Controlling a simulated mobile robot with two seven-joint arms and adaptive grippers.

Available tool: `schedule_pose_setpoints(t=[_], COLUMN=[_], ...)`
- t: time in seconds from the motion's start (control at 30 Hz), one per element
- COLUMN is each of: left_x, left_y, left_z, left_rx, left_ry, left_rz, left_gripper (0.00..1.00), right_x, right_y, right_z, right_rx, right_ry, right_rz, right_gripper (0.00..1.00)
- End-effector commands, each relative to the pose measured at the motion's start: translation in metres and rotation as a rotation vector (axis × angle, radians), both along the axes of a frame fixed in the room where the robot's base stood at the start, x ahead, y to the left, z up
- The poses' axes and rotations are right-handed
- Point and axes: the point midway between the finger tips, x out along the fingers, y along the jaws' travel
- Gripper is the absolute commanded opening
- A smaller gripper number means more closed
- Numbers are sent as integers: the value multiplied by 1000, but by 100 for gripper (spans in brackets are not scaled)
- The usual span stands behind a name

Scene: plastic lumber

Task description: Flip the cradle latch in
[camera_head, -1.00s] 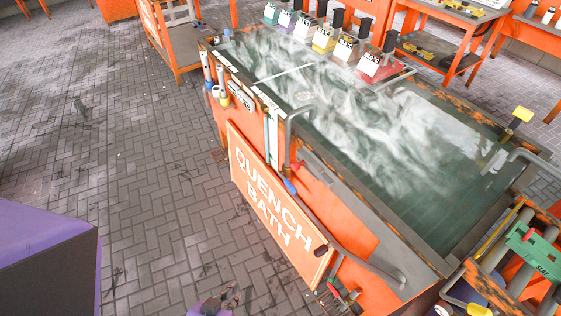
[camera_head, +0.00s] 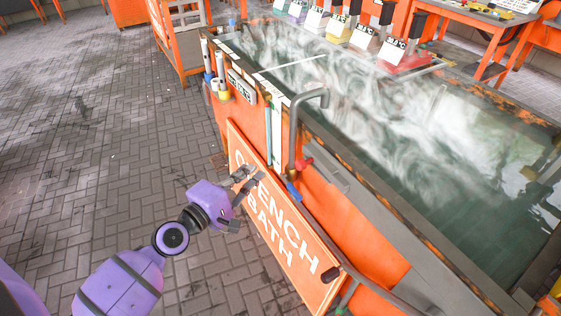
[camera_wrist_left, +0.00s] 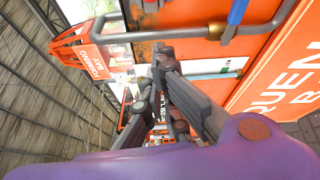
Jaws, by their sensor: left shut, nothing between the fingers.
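I cannot make out a cradle latch in either current view. The orange quench bath (camera_head: 350,220) carries a grey bent pipe (camera_head: 294,130) on its near side, with a red handle (camera_head: 305,164) and a blue handle (camera_head: 292,190) close to it. A blue handle (camera_wrist_left: 237,12) also shows at the top of the left wrist view. My left gripper (camera_head: 249,180) is shut and empty in front of the white-lettered QUENCH BATH sign (camera_head: 310,262), left of the pipe. Its dark fingers (camera_wrist_left: 163,55) come together in the left wrist view. My right gripper is out of view.
The bath holds dark green water (camera_head: 420,130) with pale swirls over it. Several coloured, labelled blocks, including a red one (camera_head: 400,60), stand along its far edge. An orange cart (camera_head: 180,35) stands at the back left. The brick floor (camera_head: 100,150) on the left is clear.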

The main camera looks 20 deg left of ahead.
Motion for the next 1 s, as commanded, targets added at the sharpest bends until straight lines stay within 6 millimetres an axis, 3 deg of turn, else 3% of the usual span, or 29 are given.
schedule_pose_setpoints(t=[0.27, 0.7, 1.0], left_x=[16, 98, 75], left_y=[-5, -31, -58], left_z=[1, -5, 2], left_rx=[0, 0, 3], left_ry=[-2, 1, 0], left_rz=[0, -1, 0], left_gripper=[0, 0, 0], right_x=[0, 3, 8], right_y=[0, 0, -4], right_z=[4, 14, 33], right_rx=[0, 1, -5], right_ry=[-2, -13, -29], right_rz=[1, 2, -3], right_gripper=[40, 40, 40])
